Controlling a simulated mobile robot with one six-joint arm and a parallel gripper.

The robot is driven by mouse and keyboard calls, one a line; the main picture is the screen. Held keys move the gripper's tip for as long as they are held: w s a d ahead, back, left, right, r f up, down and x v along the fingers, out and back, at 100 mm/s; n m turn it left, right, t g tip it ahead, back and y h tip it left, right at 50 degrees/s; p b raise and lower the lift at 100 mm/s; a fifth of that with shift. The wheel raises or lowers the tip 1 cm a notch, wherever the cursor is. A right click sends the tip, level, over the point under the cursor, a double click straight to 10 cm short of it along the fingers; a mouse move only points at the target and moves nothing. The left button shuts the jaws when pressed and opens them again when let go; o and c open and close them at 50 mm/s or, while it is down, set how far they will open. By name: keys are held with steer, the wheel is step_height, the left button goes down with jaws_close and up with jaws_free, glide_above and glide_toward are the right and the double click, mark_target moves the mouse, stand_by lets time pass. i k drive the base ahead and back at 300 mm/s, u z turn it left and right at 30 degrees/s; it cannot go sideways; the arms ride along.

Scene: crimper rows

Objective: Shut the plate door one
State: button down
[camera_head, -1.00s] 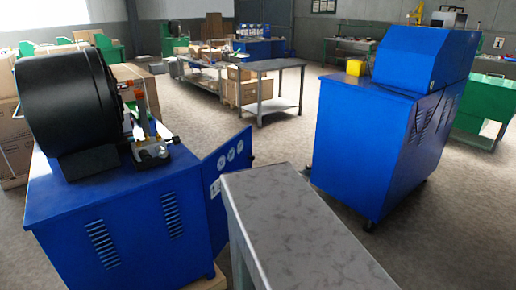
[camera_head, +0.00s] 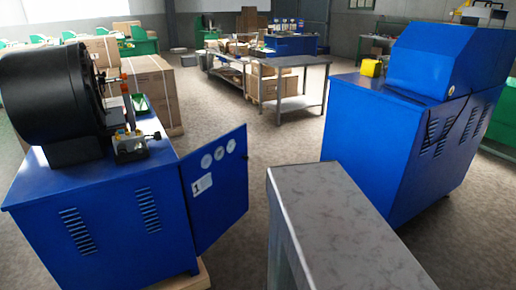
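The plate door one (camera_head: 217,188) is a blue panel with a white plate marked "1" and round white gauges or dials. It stands open, swung out from the right side of the blue crimper cabinet (camera_head: 105,225) at left. A large black round crimper head (camera_head: 50,95) sits on that cabinet. My gripper does not show in the head view.
A grey metal table (camera_head: 345,230) stands in the foreground, just right of the door. Another blue machine (camera_head: 400,130) stands at right with a yellow box (camera_head: 371,68) on top. Cartons (camera_head: 150,85) stand behind the left cabinet. Open floor (camera_head: 235,115) lies beyond the door.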

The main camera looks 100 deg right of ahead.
mark_target(214, 178)
steer(key=u, duration=0.1)
steer(key=k, duration=0.95)
steer(key=z, duration=1.8)
steer(key=i, duration=1)
steer(key=z, duration=0.05)
steer(key=k, duration=0.15)
steer(key=z, duration=0.05)
